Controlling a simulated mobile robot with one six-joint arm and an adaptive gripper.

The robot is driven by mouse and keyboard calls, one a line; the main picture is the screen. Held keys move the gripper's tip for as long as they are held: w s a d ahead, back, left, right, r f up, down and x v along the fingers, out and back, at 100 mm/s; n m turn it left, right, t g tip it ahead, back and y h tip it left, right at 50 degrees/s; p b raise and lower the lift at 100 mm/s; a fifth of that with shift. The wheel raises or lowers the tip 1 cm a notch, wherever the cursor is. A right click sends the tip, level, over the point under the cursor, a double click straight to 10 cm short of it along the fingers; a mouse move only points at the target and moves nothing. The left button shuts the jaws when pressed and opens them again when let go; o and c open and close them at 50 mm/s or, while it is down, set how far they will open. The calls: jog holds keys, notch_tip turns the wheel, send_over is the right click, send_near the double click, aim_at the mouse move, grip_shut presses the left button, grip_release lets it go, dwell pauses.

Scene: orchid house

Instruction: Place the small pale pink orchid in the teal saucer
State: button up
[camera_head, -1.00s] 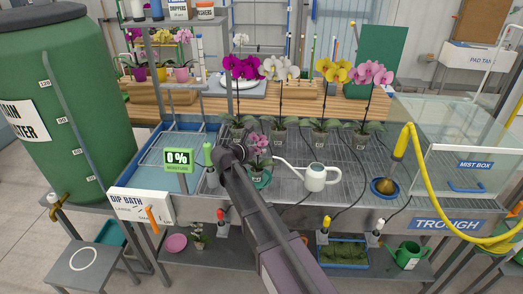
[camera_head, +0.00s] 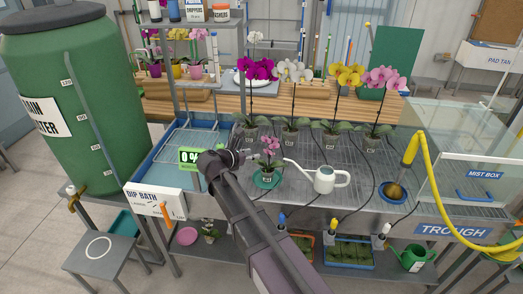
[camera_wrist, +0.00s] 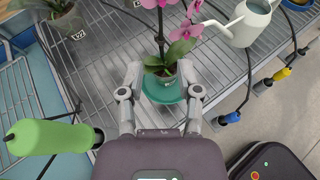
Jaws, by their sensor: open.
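The small pink orchid (camera_head: 270,146) stands upright in its small pot (camera_head: 267,171) on the teal saucer (camera_head: 262,185), on the trough grating. In the wrist view, its pot (camera_wrist: 160,84) is over the teal saucer (camera_wrist: 165,97), with its leaves and pink flowers above. My gripper (camera_head: 251,153) is just left of the orchid in the head view. In the wrist view, my gripper (camera_wrist: 160,76) is open, with one finger on each side of the pot. I cannot tell whether either finger touches it.
A white watering can (camera_head: 325,180) stands right of the saucer. Taller potted orchids (camera_head: 332,136) stand in a row behind. Cables cross the grating to the right.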

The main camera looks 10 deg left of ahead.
jog(key=shift+s+a+r, duration=0.25)
jog(key=shift+s+a, duration=0.05)
jog(key=shift+s, duration=0.15)
dwell(0.5)
jog(key=s+d+f+m+g+y, duration=0.1)
jog(key=s+d+f+m+g, duration=0.25)
jog(key=d+m, duration=0.5)
jog(key=s+d+f+m+g+y, duration=0.1)
jog(key=s+d+f+m+g, duration=0.35)
jog(key=d, duration=0.65)
jog(key=s+d+f+m+g+y, duration=0.3)
jog(key=s+d+m+y, duration=0.3)
jog(key=m, duration=0.9)
jog(key=shift+s+d+f+m, duration=0.3)
jog(key=shift+s+d+m, duration=0.1)
jog(key=shift+s+d, duration=1.6)
jog(key=shift+w+d, duration=0.15)
